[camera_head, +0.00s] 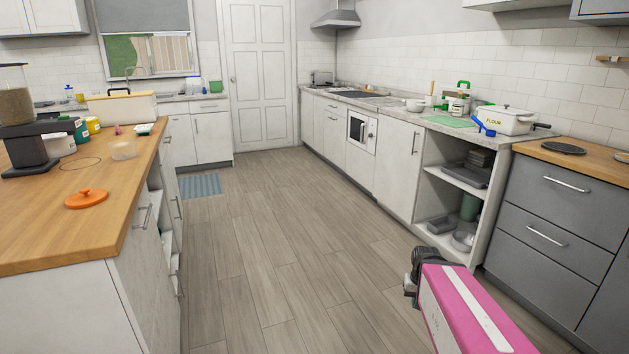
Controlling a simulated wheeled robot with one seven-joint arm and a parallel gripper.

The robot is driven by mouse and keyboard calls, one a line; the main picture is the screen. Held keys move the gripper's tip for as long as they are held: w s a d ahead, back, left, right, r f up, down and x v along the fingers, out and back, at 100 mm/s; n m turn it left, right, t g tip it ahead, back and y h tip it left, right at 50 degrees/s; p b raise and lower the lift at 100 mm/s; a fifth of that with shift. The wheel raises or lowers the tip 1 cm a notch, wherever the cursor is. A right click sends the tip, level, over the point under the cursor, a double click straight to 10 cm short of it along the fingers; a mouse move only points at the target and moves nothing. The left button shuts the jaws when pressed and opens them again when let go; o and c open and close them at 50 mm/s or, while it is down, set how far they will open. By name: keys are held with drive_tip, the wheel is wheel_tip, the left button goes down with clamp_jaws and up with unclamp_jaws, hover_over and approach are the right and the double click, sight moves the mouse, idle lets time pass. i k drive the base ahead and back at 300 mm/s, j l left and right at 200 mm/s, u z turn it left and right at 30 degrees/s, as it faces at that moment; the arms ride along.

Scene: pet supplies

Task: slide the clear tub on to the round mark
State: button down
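The clear tub (123,149) is a small, low, see-through container on the wooden top of the left counter. The round mark (80,163) is a thin dark ring on the same wood, just left of the tub. The tub stands apart from the ring, which looks empty. My arm shows at the lower right as a pink and white link with a dark end, where my gripper (415,277) seems to be. It is over the floor, far from the tub. Its fingers cannot be made out.
An orange lid (87,198) lies in front of the ring. A dark appliance with a grain-filled hopper (15,105), a white bowl (60,145), bottles, a cream bin (120,107) and a small white item (144,128) stand around and behind. The floor (270,230) between the counters is clear.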

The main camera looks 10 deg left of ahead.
sight(124, 149)
drive_tip(key=i+u, duration=0.9)
drive_tip(key=i, duration=0.15)
drive_tip(key=i+l+u, duration=0.45)
drive_tip(key=i+j, duration=0.05)
drive_tip(key=j, duration=0.05)
